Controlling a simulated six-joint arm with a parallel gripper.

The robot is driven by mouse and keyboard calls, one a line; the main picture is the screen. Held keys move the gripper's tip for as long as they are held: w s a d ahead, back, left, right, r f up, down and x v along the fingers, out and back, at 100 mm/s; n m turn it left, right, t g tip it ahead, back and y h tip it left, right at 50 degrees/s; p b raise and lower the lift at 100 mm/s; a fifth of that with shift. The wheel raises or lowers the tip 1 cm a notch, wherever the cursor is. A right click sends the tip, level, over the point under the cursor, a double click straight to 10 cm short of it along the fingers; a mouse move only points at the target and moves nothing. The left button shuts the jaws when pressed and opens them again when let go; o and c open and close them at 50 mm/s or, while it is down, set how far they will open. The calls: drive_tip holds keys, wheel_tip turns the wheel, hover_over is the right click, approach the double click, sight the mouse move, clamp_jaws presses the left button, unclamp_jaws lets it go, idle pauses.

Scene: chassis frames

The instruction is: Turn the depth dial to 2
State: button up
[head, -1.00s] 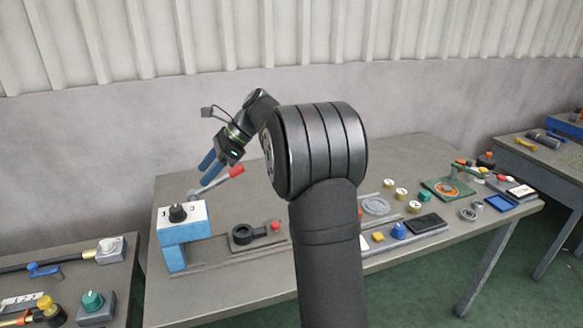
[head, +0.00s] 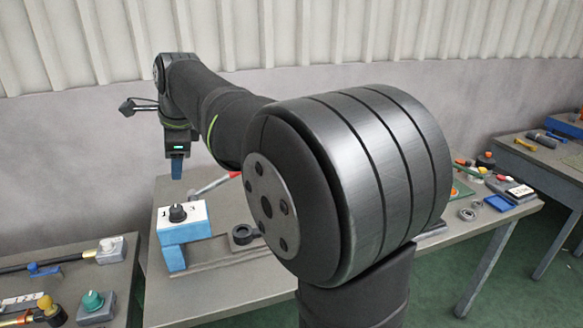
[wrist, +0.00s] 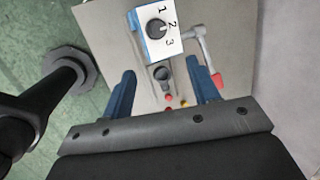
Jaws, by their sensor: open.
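The depth dial is a black knob (head: 177,213) on a white plate (head: 195,212) marked with numbers, on top of a blue block (head: 172,257) at the table's left end. In the wrist view the knob (wrist: 155,28) shows near the top, with 1, 2 and 3 along one side. I cannot tell for certain which number it points at. My gripper (head: 177,168) hangs pointing down, above and apart from the dial.
A lever with a red grip (wrist: 217,80) stands beside the dial block. My arm hides much of the table's middle. A side table with a green knob (head: 92,300) is at the left.

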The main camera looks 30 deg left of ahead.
drive_tip(key=x, duration=0.9)
drive_tip(key=w+v, duration=0.1)
drive_tip(key=v, duration=0.9)
drive_tip(key=w+d+f, duration=0.5)
drive_tip(key=w+d, duration=0.3)
drive_tip(key=w, duration=0.2)
drive_tip(key=w+d+f, duration=0.5)
drive_tip(key=w+d, duration=0.4)
drive_tip(key=w, duration=0.1)
drive_tip(key=shift+d, duration=0.15)
drive_tip(key=s+a+r, duration=0.3)
drive_tip(key=s+a, duration=0.4)
drive_tip(key=s+a+r, duration=0.4)
drive_tip(key=s+a, duration=0.3)
drive_tip(key=shift+s, duration=0.4)
drive_tip(key=shift+w+r, duration=0.1)
